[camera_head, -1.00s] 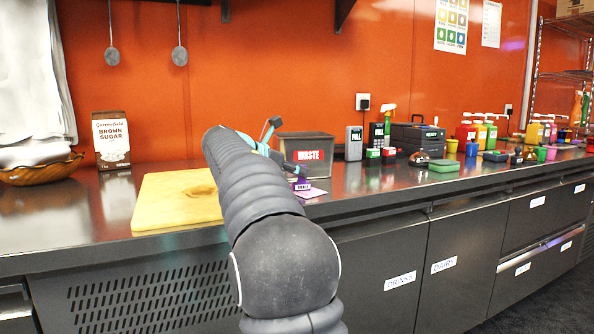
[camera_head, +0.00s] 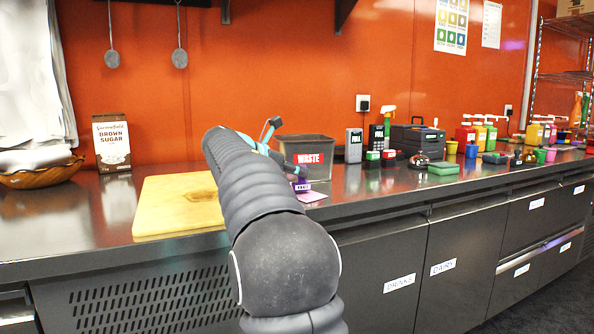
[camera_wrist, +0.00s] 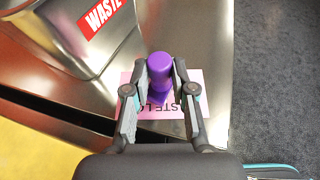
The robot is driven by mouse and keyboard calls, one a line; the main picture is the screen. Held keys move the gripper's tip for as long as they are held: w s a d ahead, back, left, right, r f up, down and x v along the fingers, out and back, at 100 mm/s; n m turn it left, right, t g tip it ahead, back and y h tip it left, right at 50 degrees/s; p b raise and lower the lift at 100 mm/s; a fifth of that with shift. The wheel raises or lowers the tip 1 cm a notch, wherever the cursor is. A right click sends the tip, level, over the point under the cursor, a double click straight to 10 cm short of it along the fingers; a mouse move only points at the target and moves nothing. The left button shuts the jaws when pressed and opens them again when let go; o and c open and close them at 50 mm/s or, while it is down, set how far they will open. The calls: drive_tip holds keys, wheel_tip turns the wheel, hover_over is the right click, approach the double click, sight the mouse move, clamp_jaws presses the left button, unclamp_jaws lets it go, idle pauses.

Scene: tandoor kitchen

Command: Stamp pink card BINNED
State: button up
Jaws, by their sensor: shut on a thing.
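The pink card (camera_wrist: 182,127) lies flat on the steel counter, with dark lettering partly hidden by the stamp. Its edge shows past my arm in the head view (camera_head: 315,197). The purple stamp (camera_wrist: 160,66) is upright between my fingers, over the card. In the head view its lower part (camera_head: 302,187) shows a purple label, too small to read surely. My gripper (camera_wrist: 160,76) is shut on the stamp. I cannot tell whether the stamp's face touches the card.
The grey bin (camera_head: 318,146) with a red WASTE label stands just behind the card, and close in the wrist view (camera_wrist: 50,40). A cutting board (camera_head: 170,205) lies left of my arm. Green and red stamps (camera_head: 372,158) stand right. The counter's front edge is close to the card.

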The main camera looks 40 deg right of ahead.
drive_tip(key=shift+r+p, duration=1.95)
drive_tip(key=shift+r, duration=1)
